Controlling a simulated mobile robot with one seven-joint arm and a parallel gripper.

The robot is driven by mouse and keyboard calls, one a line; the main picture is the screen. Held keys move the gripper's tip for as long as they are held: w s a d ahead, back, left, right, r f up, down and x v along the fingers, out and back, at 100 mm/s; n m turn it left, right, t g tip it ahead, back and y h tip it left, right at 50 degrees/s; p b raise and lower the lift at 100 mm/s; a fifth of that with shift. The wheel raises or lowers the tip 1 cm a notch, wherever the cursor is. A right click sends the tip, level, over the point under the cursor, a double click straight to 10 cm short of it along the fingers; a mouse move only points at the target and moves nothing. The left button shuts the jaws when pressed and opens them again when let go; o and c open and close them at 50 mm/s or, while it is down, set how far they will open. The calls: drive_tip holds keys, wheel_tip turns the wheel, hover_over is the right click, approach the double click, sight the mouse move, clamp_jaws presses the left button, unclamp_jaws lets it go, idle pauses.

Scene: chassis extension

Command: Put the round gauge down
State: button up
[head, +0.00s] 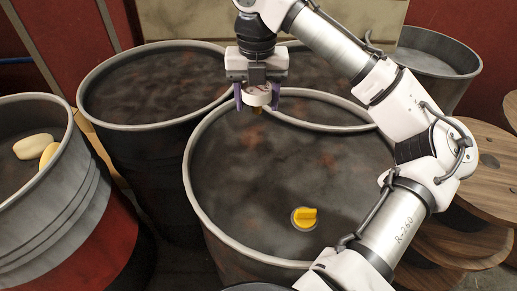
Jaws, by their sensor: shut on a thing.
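My gripper (257,97) is at the upper middle of the head view, pointing down over the far rim of the front drum (240,175). Its purple fingers are shut on a small round white gauge (256,96). The gauge is held up beneath the gripper body, with a small brownish part under it. I cannot tell how far it is above the drum top. The gauge face is not clearly visible.
A yellow knob (304,217) sits on the front drum's top, which is otherwise bare. More drums stand behind. A left drum (68,140) holds pale yellow objects (36,147). Wooden spools (490,180) stand at right, beyond my arm.

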sight(257, 109)
wheel_tip(257, 109, down, 15)
drive_tip(key=shift+f, duration=0.1)
idle(0.3)
drive_tip(key=shift+f, duration=0.15)
drive_tip(key=o, duration=1.3)
wheel_tip(257, 109, up, 12)
drive_tip(key=shift+r, duration=0.2)
